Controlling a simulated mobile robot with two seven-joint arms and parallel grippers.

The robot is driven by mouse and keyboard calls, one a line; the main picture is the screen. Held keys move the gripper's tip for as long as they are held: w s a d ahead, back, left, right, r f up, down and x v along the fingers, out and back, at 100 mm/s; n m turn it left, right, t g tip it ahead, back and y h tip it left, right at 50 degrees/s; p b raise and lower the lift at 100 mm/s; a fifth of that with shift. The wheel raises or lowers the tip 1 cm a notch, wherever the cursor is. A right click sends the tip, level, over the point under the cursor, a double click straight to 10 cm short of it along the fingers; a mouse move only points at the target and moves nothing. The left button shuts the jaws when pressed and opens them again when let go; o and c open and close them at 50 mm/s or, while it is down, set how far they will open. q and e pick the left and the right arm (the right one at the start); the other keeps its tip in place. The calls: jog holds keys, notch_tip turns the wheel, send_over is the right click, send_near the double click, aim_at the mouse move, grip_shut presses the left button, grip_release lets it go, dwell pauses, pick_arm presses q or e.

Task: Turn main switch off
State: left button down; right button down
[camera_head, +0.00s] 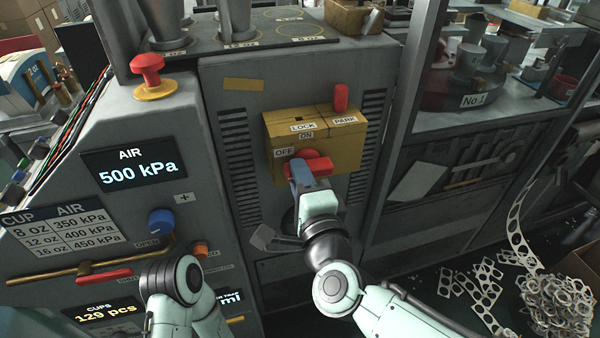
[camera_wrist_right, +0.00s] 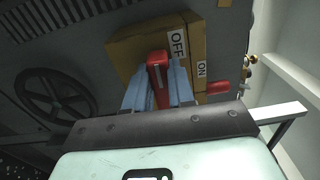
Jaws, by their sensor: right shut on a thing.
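The main switch is a red rotary handle (camera_head: 318,162) on the front of a yellow box (camera_head: 345,157) with OFF, ON, LOCK and PARK labels. My right gripper (camera_head: 300,172) has its blue fingers closed around the handle.
A red peg (camera_head: 341,97) stands on the box's top by PARK. Left are a red mushroom button (camera_head: 149,70), a 500 kPa AIR display (camera_head: 137,160) and a blue knob (camera_head: 161,221). A handwheel (camera_wrist_right: 55,97) shows in the wrist view. Scrap strips (camera_head: 475,290) lie at lower right.

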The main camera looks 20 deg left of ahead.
jog(key=shift+n, duration=0.4)
jog(key=c, duration=1)
grip_release()
jog(key=shift+w, duration=0.1)
jog(key=shift+o, duration=0.2)
jog(key=v, duration=1.3)
jog(key=shift+d, duration=0.15)
